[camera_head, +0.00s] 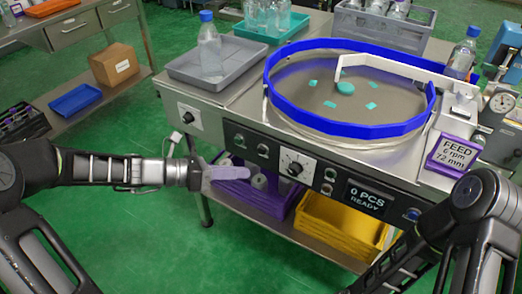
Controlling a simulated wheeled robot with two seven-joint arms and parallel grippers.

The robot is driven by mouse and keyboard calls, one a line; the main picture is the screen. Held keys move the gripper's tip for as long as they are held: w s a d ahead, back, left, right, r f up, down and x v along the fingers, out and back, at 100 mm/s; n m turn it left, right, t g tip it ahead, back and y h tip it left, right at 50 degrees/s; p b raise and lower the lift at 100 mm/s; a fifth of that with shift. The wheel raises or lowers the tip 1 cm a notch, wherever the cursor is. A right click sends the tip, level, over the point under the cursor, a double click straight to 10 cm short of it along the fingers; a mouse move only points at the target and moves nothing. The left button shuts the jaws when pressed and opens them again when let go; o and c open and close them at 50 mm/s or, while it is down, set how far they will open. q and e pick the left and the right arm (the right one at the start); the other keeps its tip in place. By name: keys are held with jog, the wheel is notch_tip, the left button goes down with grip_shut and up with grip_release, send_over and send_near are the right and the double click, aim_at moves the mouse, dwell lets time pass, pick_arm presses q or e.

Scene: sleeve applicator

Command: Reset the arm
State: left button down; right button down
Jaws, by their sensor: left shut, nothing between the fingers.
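My left arm comes in from the left, level in front of the bench. Its gripper (232,173) has pale lilac fingers that are shut and empty, pointing right, in front of the machine's control panel in the picture. Whether it touches the panel cannot be told, but no contact shows. My right arm comes in from the lower right and bends down toward the bottom edge. Its gripper is out of view.
The machine has a round turntable (310,108) with a blue rim and small teal pieces. A display (367,198) reads "0 PCS READY". A grey tray (190,72) with a bottle (209,48) is at left. Purple (238,200) and yellow (340,228) bins sit below. Green floor is open at left.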

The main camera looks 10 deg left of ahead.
pick_arm(q)
jog(key=s+a+f+m+g+y, duration=0.1)
jog(key=s+a+f+m+y, duration=0.2)
jog(key=f, duration=0.4)
jog(key=s+a+f+m+g+y, duration=0.1)
jog(key=f+m+y, duration=0.1)
jog(key=f+m, duration=0.4)
jog(key=s+a+f+m+g+y, duration=0.1)
jog(key=s+a+f+m+y, duration=0.15)
jog(key=f, duration=0.65)
jog(key=s+d+f+m+y, duration=0.2)
jog(key=s+d+f+m, duration=0.3)
jog(key=f+m, duration=0.3)
jog(key=s+d+f+m+g, duration=0.35)
jog(key=s+d+m, duration=0.35)
jog(key=s+d, duration=0.3)
notch_tip(320, 180, up, 14)
jog(key=a+t+p, duration=0.1)
jog(key=p, duration=1.2)
jog(key=shift+s+f, duration=0.15)
jog(key=shift+f, duration=0.1)
